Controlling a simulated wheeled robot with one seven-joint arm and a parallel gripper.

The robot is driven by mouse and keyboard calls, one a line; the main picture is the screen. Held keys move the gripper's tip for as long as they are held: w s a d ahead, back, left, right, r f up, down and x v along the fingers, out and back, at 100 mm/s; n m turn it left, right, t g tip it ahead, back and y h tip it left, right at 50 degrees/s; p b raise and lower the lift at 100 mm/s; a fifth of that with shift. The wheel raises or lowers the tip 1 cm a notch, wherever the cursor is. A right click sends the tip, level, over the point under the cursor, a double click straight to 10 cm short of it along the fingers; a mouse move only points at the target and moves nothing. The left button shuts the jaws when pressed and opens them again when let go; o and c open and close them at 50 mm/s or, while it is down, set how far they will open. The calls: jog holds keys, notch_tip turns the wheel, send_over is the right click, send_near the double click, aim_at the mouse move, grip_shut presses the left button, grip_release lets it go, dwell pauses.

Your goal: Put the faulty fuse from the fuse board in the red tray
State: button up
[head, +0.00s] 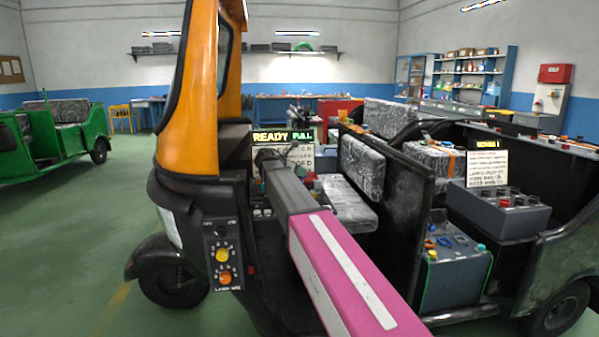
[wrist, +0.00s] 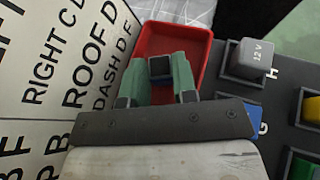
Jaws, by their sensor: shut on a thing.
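In the wrist view, my gripper (wrist: 158,72) has its two green-grey fingers closed on a small dark-topped fuse (wrist: 160,66). Some blue shows just below the fuse's dark top. The fuse is over the inside of the red tray (wrist: 203,45); I cannot tell whether it touches the tray floor. The fuse board (wrist: 283,85) is to the right of the tray, with several coloured pieces in square sockets. In the head view, my arm covers much of this area and the gripper cannot be made out clearly.
A printed label panel (wrist: 62,75) rises at the left. In the head view, the orange rickshaw frame (head: 190,100) and a black partition (head: 408,205) flank my arm.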

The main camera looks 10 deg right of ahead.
jog(key=shift+s+f, duration=0.2)
jog(key=shift+f, duration=1.05)
jog(key=o, duration=0.8)
jog(key=shift+c, duration=0.2)
jog(key=shift+o, duration=1.1)
jog(key=v, duration=1.1)
jog(key=shift+a+r, duration=0.15)
jog(key=shift+r, duration=0.3)
